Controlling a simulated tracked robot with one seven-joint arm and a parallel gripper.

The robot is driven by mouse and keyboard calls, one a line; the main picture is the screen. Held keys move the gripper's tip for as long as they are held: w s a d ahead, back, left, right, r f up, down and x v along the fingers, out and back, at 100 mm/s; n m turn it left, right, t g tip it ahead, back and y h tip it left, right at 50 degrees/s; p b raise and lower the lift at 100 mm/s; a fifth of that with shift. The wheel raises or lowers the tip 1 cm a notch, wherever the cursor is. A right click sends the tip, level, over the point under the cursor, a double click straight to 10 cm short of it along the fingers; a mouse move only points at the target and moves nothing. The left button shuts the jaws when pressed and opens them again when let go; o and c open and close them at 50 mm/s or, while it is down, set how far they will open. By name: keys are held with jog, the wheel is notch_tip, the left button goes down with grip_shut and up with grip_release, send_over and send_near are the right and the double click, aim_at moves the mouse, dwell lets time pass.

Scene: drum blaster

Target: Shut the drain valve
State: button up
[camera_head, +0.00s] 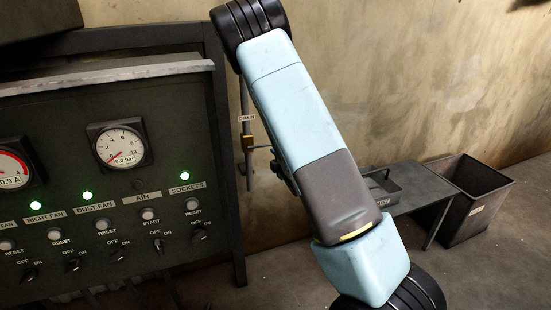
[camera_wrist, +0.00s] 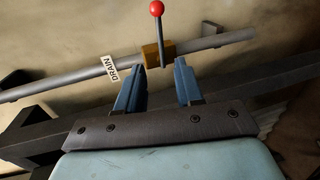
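The drain valve's brass body (camera_wrist: 150,55) sits on a grey pipe (camera_wrist: 215,41) with a DRAIN label (camera_wrist: 110,67) beside it. Its thin lever (camera_wrist: 160,38) crosses the pipe's line and ends in a red knob (camera_wrist: 157,8). My gripper (camera_wrist: 158,72) is open and empty, its two blue fingers apart, with the valve body and lever base showing between and beyond the tips. I cannot tell if a finger touches it. In the head view, the brass body (camera_head: 249,143) shows on the upright pipe; my arm hides the knob and my gripper.
A dark control panel (camera_head: 130,190) with gauges, green lamps and switches stands left of the pipe; its air gauge (camera_head: 121,145) reads 0.0 bar. A low table (camera_head: 420,190) with a tray (camera_head: 378,190) and a dark bin (camera_head: 470,215) stand to the right. A wall backs the pipe.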

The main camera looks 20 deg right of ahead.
jog(key=shift+f, duration=0.15)
jog(key=shift+c, duration=0.8)
jog(key=f+m, duration=0.1)
jog(key=f, duration=0.1)
jog(key=a+f+m+y, duration=0.1)
jog(key=f+m, duration=0.1)
jog(key=f, duration=0.1)
jog(key=f+m+g+y, duration=0.1)
jog(key=f, duration=0.1)
jog(key=shift+w+a+f+m, duration=0.3)
jog(key=shift+a+f, duration=0.05)
jog(key=shift+a, duration=0.05)
grip_shut()
notch_tip(320, 180, down, 7)
jog(key=a+m+y, duration=0.2)
jog(key=m, duration=0.3)
jog(key=n+t+h, duration=0.4)
jog(key=n+t, duration=0.6)
jog(key=n, duration=1.6)
send_near(262, 146)
jog(key=w+d+f, duration=0.2)
jog(key=w, duration=0.4)
jog(key=shift+w+a+r, duration=0.1)
jog(key=shift+r, duration=0.9)
jog(key=shift+w+a+r, duration=0.1)
jog(key=shift+w+r, duration=0.05)
jog(key=shift+r, duration=0.8)
